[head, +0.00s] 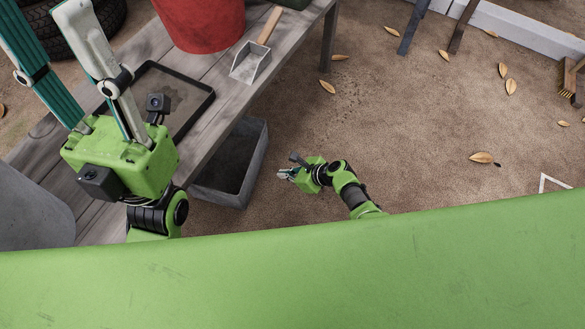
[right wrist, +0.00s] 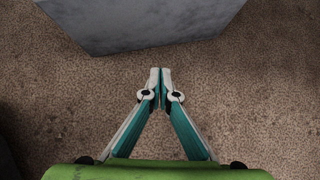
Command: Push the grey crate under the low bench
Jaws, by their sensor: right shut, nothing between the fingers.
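The grey crate (head: 257,150) is an open-topped box on the ground beside the low bench (head: 210,125). Part of it shows past the bench's long edge; its left side is hidden behind the bench top and my left arm. My right gripper (head: 281,174) is low, just right of the crate. In the right wrist view the shut, empty fingers (right wrist: 160,72) point at the crate's side (right wrist: 145,22), with a gap of ground between. My left gripper (head: 42,12) is above the bench, fingers apart, one tip cut off by the frame.
On the bench are a black tray (head: 205,103), a red bucket (head: 203,22) and a metal scoop (head: 250,64) with a wooden handle. A bench leg (head: 328,42) stands at the far end. A tire (head: 95,22) lies at upper left. The dirt to the right is open, with scattered leaves.

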